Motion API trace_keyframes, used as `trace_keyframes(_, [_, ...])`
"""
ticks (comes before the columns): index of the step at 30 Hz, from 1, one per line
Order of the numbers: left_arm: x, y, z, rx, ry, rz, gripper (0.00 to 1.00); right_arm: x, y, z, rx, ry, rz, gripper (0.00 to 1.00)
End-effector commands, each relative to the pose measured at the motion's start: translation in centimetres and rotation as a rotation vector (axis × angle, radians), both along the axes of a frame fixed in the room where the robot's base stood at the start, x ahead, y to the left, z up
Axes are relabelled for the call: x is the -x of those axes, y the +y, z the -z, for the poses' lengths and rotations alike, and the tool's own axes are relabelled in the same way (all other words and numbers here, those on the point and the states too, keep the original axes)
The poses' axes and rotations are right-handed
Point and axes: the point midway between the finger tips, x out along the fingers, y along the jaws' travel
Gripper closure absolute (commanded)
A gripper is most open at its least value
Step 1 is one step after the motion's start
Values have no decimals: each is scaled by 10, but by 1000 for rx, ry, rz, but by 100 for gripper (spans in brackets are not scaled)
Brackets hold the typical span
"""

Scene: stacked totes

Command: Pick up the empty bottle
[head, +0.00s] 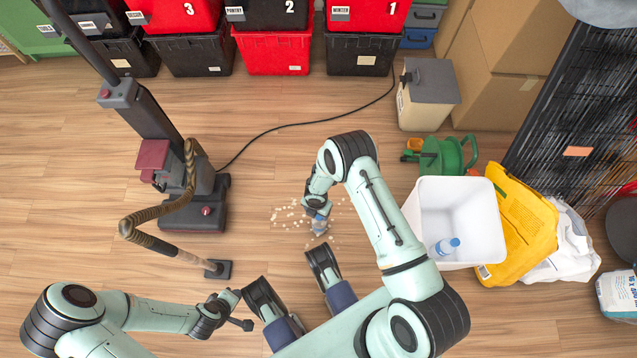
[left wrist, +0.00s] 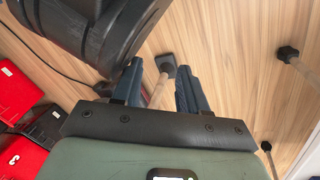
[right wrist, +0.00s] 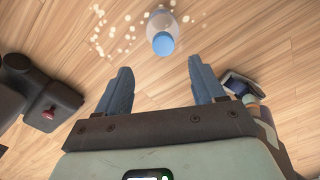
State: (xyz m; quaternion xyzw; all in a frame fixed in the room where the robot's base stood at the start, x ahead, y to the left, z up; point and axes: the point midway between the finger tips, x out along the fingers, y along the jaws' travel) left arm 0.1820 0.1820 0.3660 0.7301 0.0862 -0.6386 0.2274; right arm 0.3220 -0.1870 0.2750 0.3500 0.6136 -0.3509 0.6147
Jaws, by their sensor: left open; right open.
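A clear bottle with a blue cap (head: 319,227) lies or stands on the wooden floor among pale crumbs; I cannot tell its tilt. In the right wrist view the bottle (right wrist: 161,33) is beyond the fingertips, between the two finger lines, its cap facing me. My right gripper (head: 318,211) is open and empty above the bottle, partly covering it in the head view. My left gripper (head: 243,309) is open and empty at the lower left, away from the bottle. Another blue-capped bottle (head: 446,246) lies in the white bin (head: 428,190).
A vacuum cleaner (head: 207,205) with hose and floor nozzle (head: 217,269) stands left of the crumbs. A black cord (head: 275,128) crosses the floor behind. A green reel (head: 448,155) and yellow bag (head: 520,230) flank the bin. Stacked totes (head: 275,52) line the back.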

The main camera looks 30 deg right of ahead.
Motion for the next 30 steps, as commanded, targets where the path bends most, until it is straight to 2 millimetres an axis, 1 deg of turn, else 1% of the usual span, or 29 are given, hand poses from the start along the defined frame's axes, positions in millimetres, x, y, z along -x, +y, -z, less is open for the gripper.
trace_keyframes(1, [6,1,8,1,20,-2,57,0,0,12,0,1,1,31])
trace_keyframes(3, [12,2,12,1,41,-3,57,0,0,21,-1,1,2,31])
trace_keyframes(11, [22,3,19,4,75,-5,57,1,-2,35,-1,1,4,31])
trace_keyframes(14, [30,4,27,5,102,-8,57,3,-5,47,0,2,5,31])
trace_keyframes(17, [43,6,36,8,145,-11,57,4,-9,63,0,1,4,31])
trace_keyframes(18, [48,7,39,9,162,-13,57,4,-9,70,-1,2,4,31])
trace_keyframes(21, [58,7,44,12,193,-16,57,3,-9,80,-2,1,4,31])
trace_keyframes(28, [59,8,43,12,199,-16,57,3,-8,81,-1,0,4,31])
trace_keyframes(29, [59,8,43,12,199,-16,57,3,-8,81,-1,0,4,41])
trace_keyframes(30, [59,8,43,12,198,-16,57,3,-8,80,-1,0,4,54])
